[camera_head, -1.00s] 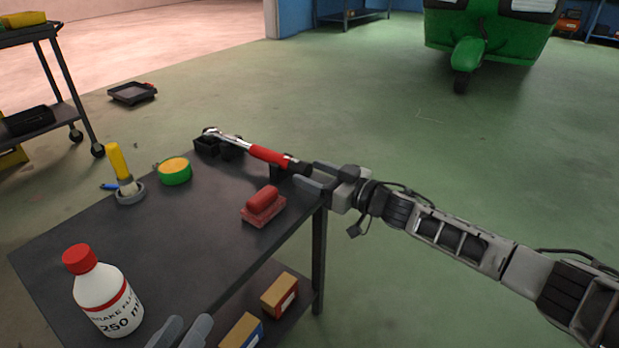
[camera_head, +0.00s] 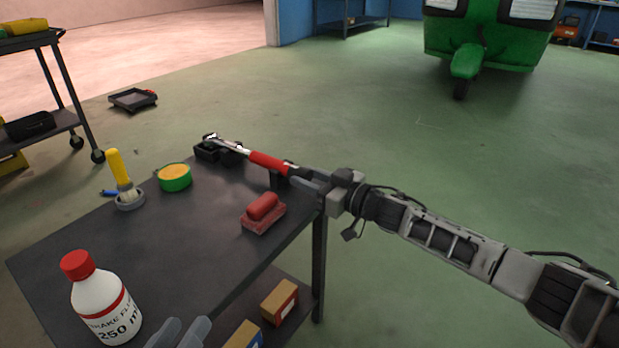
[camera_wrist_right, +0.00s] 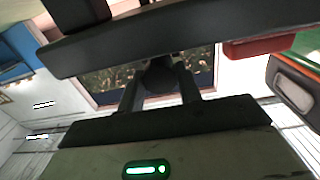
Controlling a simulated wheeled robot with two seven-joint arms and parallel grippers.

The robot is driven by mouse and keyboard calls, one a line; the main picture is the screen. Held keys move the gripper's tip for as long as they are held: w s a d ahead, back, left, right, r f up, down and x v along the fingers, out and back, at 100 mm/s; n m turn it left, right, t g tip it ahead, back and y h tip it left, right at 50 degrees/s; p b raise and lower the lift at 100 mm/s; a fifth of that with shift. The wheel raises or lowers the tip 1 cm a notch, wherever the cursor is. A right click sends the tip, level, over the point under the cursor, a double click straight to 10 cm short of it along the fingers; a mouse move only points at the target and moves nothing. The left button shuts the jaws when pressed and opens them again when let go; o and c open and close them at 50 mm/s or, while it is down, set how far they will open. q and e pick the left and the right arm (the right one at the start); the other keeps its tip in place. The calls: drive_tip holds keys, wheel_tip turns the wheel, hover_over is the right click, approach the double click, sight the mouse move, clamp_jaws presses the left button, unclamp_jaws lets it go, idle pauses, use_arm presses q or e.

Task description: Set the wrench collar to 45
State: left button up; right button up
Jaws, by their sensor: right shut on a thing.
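The wrench (camera_head: 264,160), with a silver shaft, red grip and black handle end, lies on black rests along the table's far edge. Its head is at the left and its handle end at the right. My right gripper (camera_head: 306,178) is shut on the black handle end, which its fingers partly hide. The right wrist view shows its two dark fingers (camera_wrist_right: 165,88) close up. The collar's scale and setting are too small to read. My left gripper (camera_head: 180,333) shows only its fingertips at the bottom edge, slightly apart and empty.
On the table (camera_head: 190,245) stand a brake fluid bottle (camera_head: 100,302), a yellow-handled brush (camera_head: 122,180), a green-yellow tin (camera_head: 174,177) and a red block (camera_head: 263,213). Boxes (camera_head: 279,300) lie on the lower shelf. A trolley (camera_head: 62,85) stands left, a green rickshaw (camera_head: 480,45) behind.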

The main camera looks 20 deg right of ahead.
drive_tip(key=shift+n, duration=0.3)
drive_tip(key=n+p, duration=0.1)
drive_tip(key=n, duration=0.2)
drive_tip(key=shift+n+p, duration=0.3)
drive_tip(key=shift+n, duration=0.1)
drive_tip(key=n, duration=0.3)
drive_tip(key=shift+n, duration=2)
use_arm(q)
drive_tip(key=shift+s+a+f+m+g+y, duration=0.1)
drive_tip(key=shift+a+f+m+g+y, duration=0.1)
drive_tip(key=shift+f, duration=0.1)
drive_tip(key=shift+s+a+f+m+g+y, duration=0.1)
drive_tip(key=shift+f+y, duration=0.1)
drive_tip(key=shift+f, duration=0.1)
drive_tip(key=shift+w+d+r, duration=0.1)
drive_tip(key=shift+r, duration=0.15)
use_arm(e)
drive_tip(key=o, duration=1)
drive_tip(key=shift+s+d+f, duration=0.1)
drive_tip(key=shift+s, duration=0.05)
